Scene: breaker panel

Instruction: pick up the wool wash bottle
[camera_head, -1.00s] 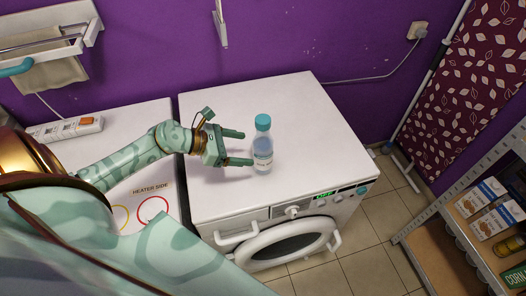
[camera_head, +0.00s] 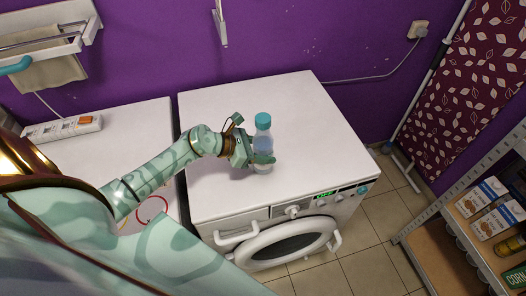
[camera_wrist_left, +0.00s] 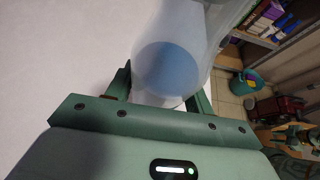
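The wool wash bottle (camera_head: 263,142) is clear with a teal cap and pale bluish contents. It stands upright on top of the white washing machine (camera_head: 313,118). My left gripper (camera_head: 263,160) has come in from the left and has its fingers on either side of the bottle's lower body. One finger crosses the front of the bottle and covers its label; the other is hidden behind it. In the left wrist view the bottle (camera_wrist_left: 170,70) fills the gap between the two green fingers, which appear to touch it.
To the left, a white surface bears a power strip (camera_head: 63,128) and a red ring (camera_head: 152,210). A purple wall is behind. A shelf with boxes (camera_head: 492,222) stands at the right. The machine top around the bottle is clear.

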